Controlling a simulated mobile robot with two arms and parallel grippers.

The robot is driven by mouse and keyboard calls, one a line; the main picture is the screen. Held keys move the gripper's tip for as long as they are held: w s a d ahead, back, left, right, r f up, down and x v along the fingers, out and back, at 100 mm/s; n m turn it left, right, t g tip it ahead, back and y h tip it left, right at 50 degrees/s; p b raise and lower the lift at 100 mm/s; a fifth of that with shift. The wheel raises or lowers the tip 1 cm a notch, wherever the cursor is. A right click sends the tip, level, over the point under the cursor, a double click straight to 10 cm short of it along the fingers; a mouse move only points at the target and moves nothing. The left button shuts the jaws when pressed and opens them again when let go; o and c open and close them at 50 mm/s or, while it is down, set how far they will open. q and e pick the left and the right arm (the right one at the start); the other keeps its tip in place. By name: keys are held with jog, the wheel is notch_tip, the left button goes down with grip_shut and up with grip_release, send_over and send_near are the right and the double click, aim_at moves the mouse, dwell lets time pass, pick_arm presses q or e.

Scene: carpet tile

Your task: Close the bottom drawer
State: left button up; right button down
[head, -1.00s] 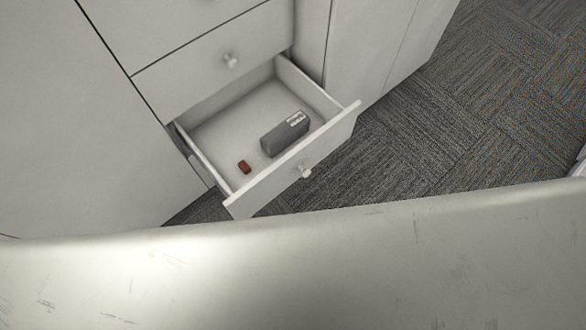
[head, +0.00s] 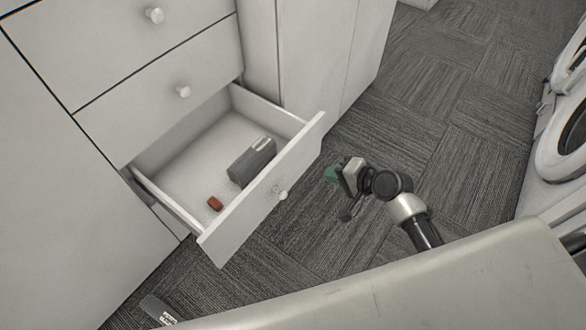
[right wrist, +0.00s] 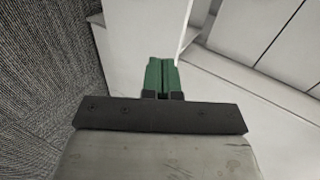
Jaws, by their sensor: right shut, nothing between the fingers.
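The bottom drawer (head: 262,202) of the white cabinet is pulled out in the head view, with a round white knob (head: 281,194) on its front. Inside it lie a dark grey box (head: 252,162) and a small red-brown block (head: 215,204). My right gripper (head: 332,174) is in front of the drawer, to the right of its front panel and apart from it in the picture. In the right wrist view its green fingers (right wrist: 161,74) are together and hold nothing. White panels show beyond them. My left gripper is not in view.
Two shut drawers, one with a knob (head: 183,91), are above the open one. A white appliance with a round door (head: 572,130) stands at the right. A grey object (head: 158,309) lies on the carpet at lower left.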

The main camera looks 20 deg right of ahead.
jog(key=r, duration=0.1)
jog(key=b, duration=0.2)
send_near(285, 157)
notch_tip(285, 157, down, 4)
jog(key=w+a, duration=0.1)
jog(key=w, duration=0.1)
jog(key=shift+w+a+r, duration=0.15)
jog(key=shift+w+a, duration=0.65)
jog(key=shift+a, duration=0.1)
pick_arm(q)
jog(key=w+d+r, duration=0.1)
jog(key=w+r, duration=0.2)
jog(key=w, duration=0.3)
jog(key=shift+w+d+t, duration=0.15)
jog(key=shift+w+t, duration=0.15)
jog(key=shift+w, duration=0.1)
pick_arm(e)
jog(key=shift+w+a, duration=0.4)
jog(key=shift+w, duration=0.1)
